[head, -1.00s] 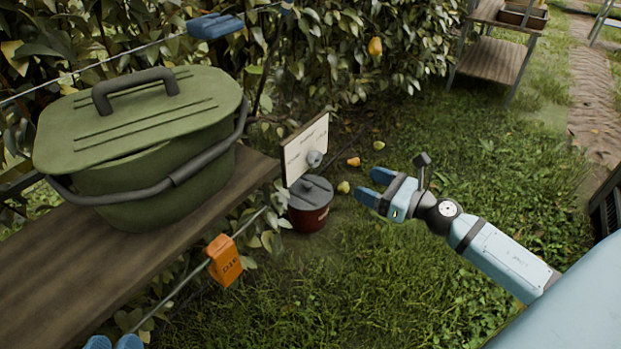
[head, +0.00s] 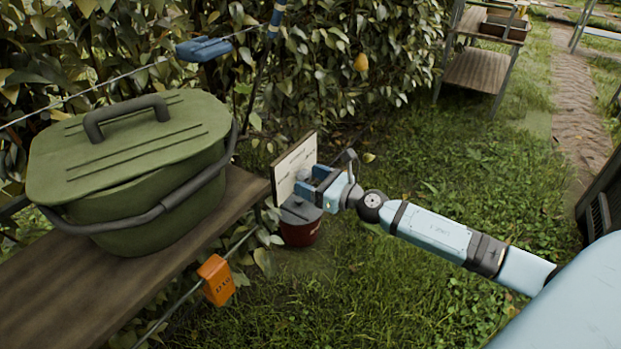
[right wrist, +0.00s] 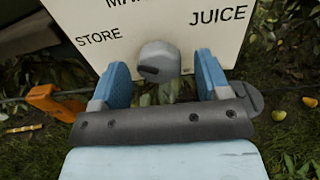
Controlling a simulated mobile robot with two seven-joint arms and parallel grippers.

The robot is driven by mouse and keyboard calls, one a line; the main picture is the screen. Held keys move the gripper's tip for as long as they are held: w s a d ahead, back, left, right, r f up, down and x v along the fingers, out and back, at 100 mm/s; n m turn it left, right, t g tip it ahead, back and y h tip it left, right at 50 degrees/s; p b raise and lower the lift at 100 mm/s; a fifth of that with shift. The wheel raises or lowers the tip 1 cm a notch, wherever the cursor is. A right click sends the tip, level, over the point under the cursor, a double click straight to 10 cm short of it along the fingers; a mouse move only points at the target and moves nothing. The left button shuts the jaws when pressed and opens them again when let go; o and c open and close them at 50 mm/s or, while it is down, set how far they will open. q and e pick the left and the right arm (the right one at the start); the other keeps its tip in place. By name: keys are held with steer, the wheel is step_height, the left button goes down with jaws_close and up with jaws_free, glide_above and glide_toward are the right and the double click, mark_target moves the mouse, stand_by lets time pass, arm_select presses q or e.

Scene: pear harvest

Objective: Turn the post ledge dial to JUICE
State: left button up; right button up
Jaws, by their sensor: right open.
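The dial is a grey round knob (right wrist: 158,62) on a pale board (right wrist: 100,20), seen in the right wrist view. The board reads STORE at left, a cut-off word starting MA at top, and JUICE at right. A dark mark shows on the knob's lower left; which label it points to I cannot tell. My right gripper (right wrist: 160,82) is open, with one blue finger on each side of the knob; contact is not clear. In the head view the right gripper (head: 314,184) is at the face of the board (head: 290,172). My left gripper is out of view.
A green lidded pot (head: 145,185) stands on the wooden ledge (head: 190,230) at left. A dark red pot (head: 300,233) is on the grass below the board. An orange tag (head: 216,280) and a blue clip (head: 204,49) hang on wires. Open grass lies at right.

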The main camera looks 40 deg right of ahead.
steer(key=shift+w, duration=0.15)
steer(key=shift+c, duration=0.3)
steer(key=shift+a, duration=0.1)
steer(key=c, duration=0.9)
